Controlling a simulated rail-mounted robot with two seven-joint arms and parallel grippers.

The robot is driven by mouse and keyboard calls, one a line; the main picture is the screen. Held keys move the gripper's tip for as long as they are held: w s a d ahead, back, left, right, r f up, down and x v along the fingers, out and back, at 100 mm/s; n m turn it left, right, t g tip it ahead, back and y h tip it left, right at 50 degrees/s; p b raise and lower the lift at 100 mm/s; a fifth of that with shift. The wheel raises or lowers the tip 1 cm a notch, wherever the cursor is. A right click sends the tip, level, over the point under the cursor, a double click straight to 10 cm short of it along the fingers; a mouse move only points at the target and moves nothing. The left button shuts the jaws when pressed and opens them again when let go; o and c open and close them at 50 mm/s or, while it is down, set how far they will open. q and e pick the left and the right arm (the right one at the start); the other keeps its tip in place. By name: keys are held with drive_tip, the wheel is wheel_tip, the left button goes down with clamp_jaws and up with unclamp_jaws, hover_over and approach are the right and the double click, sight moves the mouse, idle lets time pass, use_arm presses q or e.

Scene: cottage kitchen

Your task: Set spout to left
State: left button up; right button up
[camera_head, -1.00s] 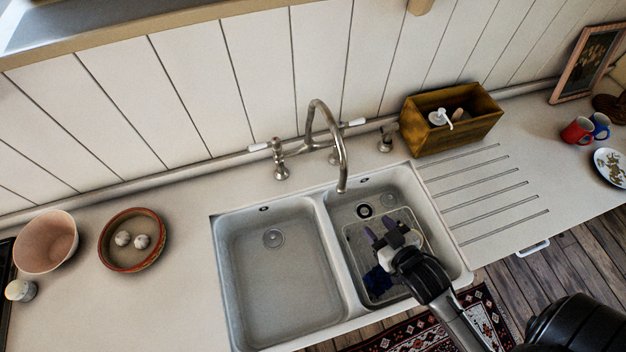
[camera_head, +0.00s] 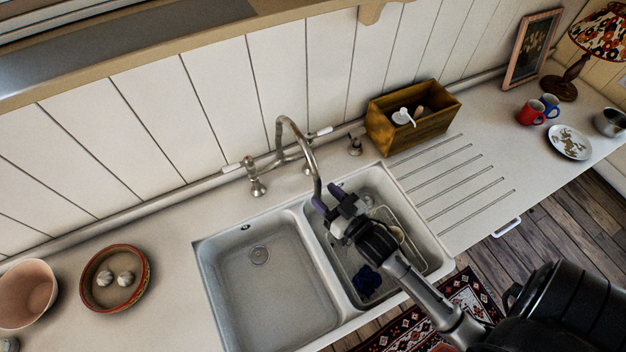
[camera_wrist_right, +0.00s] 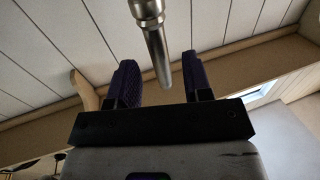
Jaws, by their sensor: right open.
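The metal tap spout (camera_head: 300,143) arches up from the bridge tap behind the double sink. Its free end hangs down over the right basin (camera_head: 424,247), near the divider between the basins. My right gripper (camera_head: 328,199) is open at the spout's lower end. In the right wrist view the spout tip (camera_wrist_right: 158,62) appears between the two purple fingertips (camera_wrist_right: 160,82), with a gap on each side. I cannot tell whether it touches either finger. The left basin (camera_head: 275,290) is empty. My left gripper is not in view.
A wire rack with a dark blue cloth (camera_head: 367,280) is in the right basin. A wooden caddy (camera_head: 414,116) stands behind the drainer grooves. Tap handles (camera_head: 257,187) flank the spout. A bowl with garlic (camera_head: 114,278) sits at left; mugs (camera_head: 531,112) and a plate (camera_head: 570,142) at right.

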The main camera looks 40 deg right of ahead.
drive_tip(key=shift+w+p, duration=0.45)
drive_tip(key=shift+w, duration=2.1)
clamp_jaws()
